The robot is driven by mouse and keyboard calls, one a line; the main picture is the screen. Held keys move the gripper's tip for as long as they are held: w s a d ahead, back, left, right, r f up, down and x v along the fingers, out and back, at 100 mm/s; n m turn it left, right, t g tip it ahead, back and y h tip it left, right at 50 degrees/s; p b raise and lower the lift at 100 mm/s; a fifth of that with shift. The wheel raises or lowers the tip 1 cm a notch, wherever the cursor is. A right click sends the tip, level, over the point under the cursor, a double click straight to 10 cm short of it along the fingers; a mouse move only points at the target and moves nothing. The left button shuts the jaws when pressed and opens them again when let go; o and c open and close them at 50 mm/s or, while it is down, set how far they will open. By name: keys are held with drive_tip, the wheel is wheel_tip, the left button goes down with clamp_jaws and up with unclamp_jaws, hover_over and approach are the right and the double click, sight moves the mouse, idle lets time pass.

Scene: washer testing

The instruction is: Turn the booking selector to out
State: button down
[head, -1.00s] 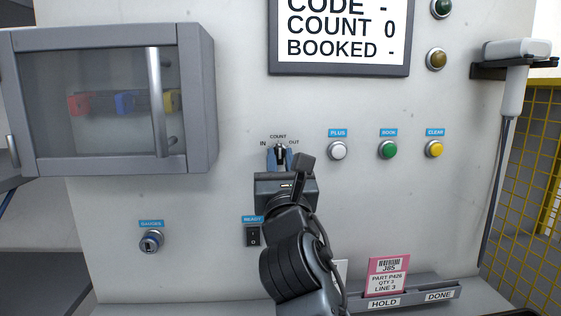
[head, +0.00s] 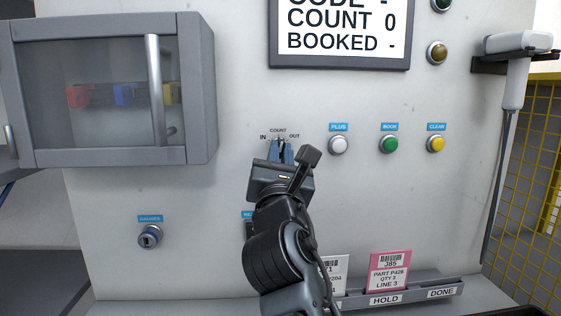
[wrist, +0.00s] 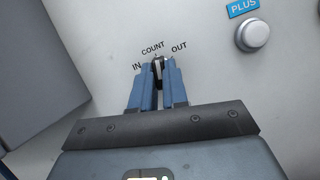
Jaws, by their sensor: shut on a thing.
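The booking selector (wrist: 158,68) is a small dark knob on the white panel, with IN, COUNT and OUT printed around its top. It points roughly up at COUNT; its exact angle is hard to read. My gripper (head: 281,152) reaches up to it from below. Its two blue fingers (wrist: 158,84) are shut on the knob, one on each side. The fingers hide most of the knob in the head view. The display (head: 340,30) above reads COUNT 0 and BOOKED -.
The PLUS (head: 338,145), BOOK (head: 388,145) and CLEAR (head: 436,144) buttons are to the right. A glass-fronted cabinet (head: 195,90) juts out at left. A pink card (head: 388,272) and a white card (head: 331,277) stand in the tray below. A key switch (head: 149,236) is at lower left.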

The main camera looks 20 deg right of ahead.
drive_tip(key=m+g+h, duration=0.1)
drive_tip(key=m, duration=0.3)
drive_tip(key=m+g+h, duration=0.1)
drive_tip(key=m+g, duration=0.1)
drive_tip(key=m, duration=0.2)
drive_tip(key=m+g+h, duration=0.1)
drive_tip(key=m, duration=0.3)
drive_tip(key=shift+a+r+g+h, duration=0.15)
drive_tip(key=shift+g+h, duration=0.15)
drive_tip(key=shift+m, duration=0.4)
drive_tip(key=c, duration=1.1)
unclamp_jaws()
drive_tip(key=shift+c, duration=0.2)
drive_tip(key=b+v, duration=0.1)
drive_tip(key=v, duration=0.6)
drive_tip(key=shift+s+a, duration=0.25)
